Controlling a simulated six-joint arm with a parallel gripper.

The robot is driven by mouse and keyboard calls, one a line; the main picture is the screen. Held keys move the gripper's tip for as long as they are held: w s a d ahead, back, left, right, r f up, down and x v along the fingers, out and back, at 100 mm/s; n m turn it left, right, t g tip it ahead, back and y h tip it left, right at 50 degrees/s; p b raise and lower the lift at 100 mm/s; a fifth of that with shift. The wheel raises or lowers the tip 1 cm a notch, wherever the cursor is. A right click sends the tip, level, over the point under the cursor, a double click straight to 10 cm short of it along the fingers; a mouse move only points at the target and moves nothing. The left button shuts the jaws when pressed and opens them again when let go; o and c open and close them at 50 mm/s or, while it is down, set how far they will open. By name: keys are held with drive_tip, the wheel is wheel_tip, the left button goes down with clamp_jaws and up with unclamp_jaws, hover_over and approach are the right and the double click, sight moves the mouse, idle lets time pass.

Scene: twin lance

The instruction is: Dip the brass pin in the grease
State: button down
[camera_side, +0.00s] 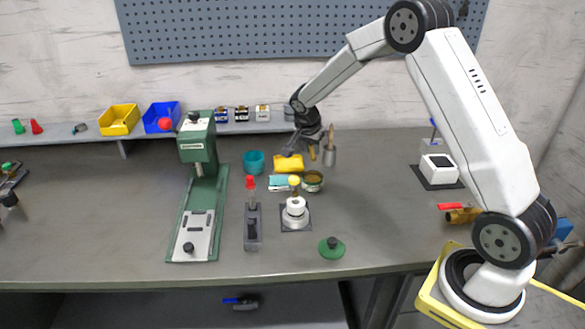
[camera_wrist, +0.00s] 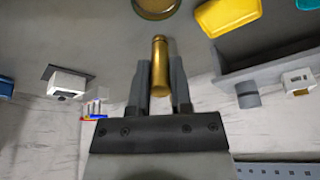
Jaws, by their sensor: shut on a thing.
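My gripper (camera_side: 314,146) is shut on the brass pin (camera_wrist: 160,66), which sits between the two fingers in the wrist view. In the side view the pin (camera_side: 312,153) is a small golden piece below the gripper, above the bench. The round tin of what looks like grease (camera_side: 312,182) stands open on the bench, below and in front of the pin. Part of a round brass-coloured tin (camera_wrist: 155,8) shows at the top edge of the wrist view, apart from the pin. Its contents are mostly cut off there.
A grey cup with a brush (camera_side: 329,155) stands close at right. A white fixture with a yellow knob (camera_side: 295,210) and a green press (camera_side: 197,150) stand nearby.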

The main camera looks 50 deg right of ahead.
drive_tip(key=shift+f, duration=0.1)
drive_tip(key=shift+f, duration=2.85)
drive_tip(key=shift+f, duration=0.6)
drive_tip(key=shift+r, duration=3.55)
